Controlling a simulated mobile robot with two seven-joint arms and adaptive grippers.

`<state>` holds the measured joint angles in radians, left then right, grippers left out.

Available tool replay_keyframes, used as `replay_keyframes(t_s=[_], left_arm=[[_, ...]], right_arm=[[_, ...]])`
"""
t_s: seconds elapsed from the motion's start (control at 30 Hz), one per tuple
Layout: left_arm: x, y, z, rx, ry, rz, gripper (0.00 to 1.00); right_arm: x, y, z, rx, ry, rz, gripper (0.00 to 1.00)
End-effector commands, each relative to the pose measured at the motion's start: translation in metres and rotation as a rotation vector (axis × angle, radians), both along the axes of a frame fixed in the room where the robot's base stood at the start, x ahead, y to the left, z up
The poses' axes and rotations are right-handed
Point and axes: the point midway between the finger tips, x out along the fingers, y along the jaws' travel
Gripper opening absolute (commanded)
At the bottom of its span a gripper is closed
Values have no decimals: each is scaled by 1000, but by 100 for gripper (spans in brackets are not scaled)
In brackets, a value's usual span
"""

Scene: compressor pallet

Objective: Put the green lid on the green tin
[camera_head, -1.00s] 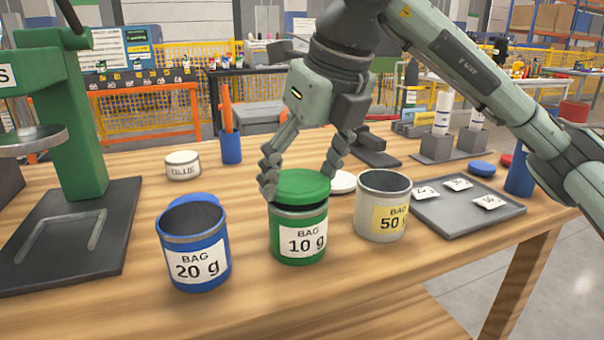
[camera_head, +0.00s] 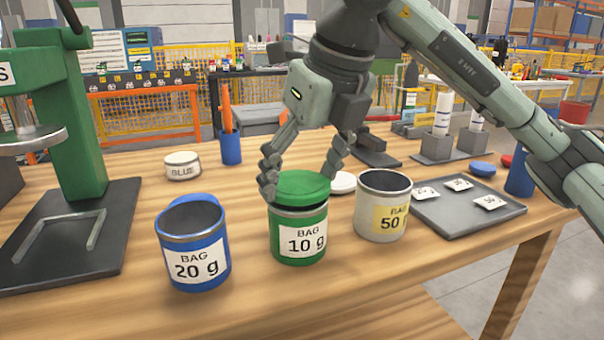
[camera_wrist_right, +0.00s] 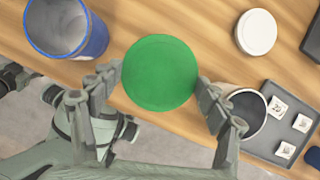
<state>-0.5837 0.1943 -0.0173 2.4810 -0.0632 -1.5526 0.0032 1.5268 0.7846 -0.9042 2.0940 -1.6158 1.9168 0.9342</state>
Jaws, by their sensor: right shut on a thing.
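The green tin (camera_head: 297,240), labelled "BAG 10 g", stands upright on the wooden table between the blue and cream tins. The green lid (camera_head: 302,186) is over its mouth, with a dark gap showing below the lid's edge. My right gripper (camera_head: 302,180) is shut on the lid, one finger on each side. In the right wrist view the round lid (camera_wrist_right: 160,73) sits between the two fingers and hides the green tin beneath it.
The open blue tin (camera_head: 195,256) stands to the left and the open cream tin (camera_head: 372,221) close on the right. A white lid (camera_head: 343,183) lies behind. A grey tray (camera_head: 440,222) with labels is at the right, a green press (camera_head: 75,125) at the left.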

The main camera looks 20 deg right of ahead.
Motion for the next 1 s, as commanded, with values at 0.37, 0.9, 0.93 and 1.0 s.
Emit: replay_keyframes(t_s=[0.37,0.9,0.93,1.0], left_arm=[[0,0,-4,0,0,0,52],[0,0,-7,0,0,0,52],[0,0,-7,0,0,0,52],[0,0,-7,0,0,0,52]], right_arm=[[0,0,-3,0,0,0,52],[0,0,-5,0,0,0,52],[0,0,-5,0,0,0,52],[0,0,-5,0,0,0,52]])
